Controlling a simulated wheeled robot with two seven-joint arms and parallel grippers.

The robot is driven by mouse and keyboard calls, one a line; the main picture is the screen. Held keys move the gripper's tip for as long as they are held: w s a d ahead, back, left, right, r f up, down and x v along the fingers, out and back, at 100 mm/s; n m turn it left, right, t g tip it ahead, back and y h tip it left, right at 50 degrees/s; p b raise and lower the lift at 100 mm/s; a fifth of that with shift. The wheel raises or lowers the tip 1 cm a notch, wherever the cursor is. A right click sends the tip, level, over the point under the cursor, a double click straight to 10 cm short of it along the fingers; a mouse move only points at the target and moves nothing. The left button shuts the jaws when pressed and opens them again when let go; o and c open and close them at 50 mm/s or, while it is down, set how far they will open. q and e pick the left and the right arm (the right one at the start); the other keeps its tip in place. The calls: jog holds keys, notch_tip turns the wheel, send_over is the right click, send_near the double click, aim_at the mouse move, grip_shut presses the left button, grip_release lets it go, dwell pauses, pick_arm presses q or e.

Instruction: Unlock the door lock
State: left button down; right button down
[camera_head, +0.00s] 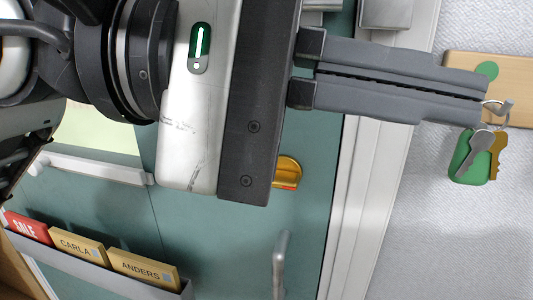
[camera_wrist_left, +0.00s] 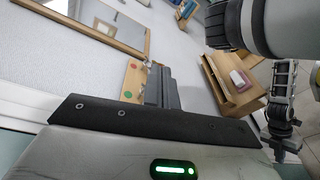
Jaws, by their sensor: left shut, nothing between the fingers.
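The brass door lock (camera_head: 288,173) is on the teal door (camera_head: 225,225) in the head view. It has a rounded yellow body with a red strip at its lower edge, and my left gripper's body hides part of it. My left gripper (camera_head: 482,97) reaches across from the left, past the door frame. Its fingers are shut and empty. The fingertips overlap the key ring and the wooden key board in the picture; I cannot tell whether they touch. In the wrist view the shut fingers (camera_wrist_left: 162,86) point toward the wall.
A wooden board (camera_head: 510,75) on the wall carries keys with a green tag (camera_head: 466,160). The door handle (camera_head: 281,265) is below the lock. The white door frame (camera_head: 365,190) stands right of it. A holder with name cards (camera_head: 110,270) is lower left.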

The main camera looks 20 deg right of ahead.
aim_at(281, 179)
pick_arm(q)
jog(key=w+f+m+t+y, duration=0.4)
jog(key=t+y, duration=0.1)
jog(key=t, duration=0.2)
jog(key=w+a+r+m+t+y, duration=0.1)
jog(key=w+a+r+t+y, duration=0.2)
jog(key=w+a+t+y, duration=0.2)
jog(key=w+t, duration=0.1)
jog(key=t, duration=0.1)
jog(key=shift+w+a+r+t, duration=0.2)
jog(key=shift+w+r+t, duration=0.1)
jog(key=shift+w, duration=0.1)
jog(key=shift+f, duration=0.1)
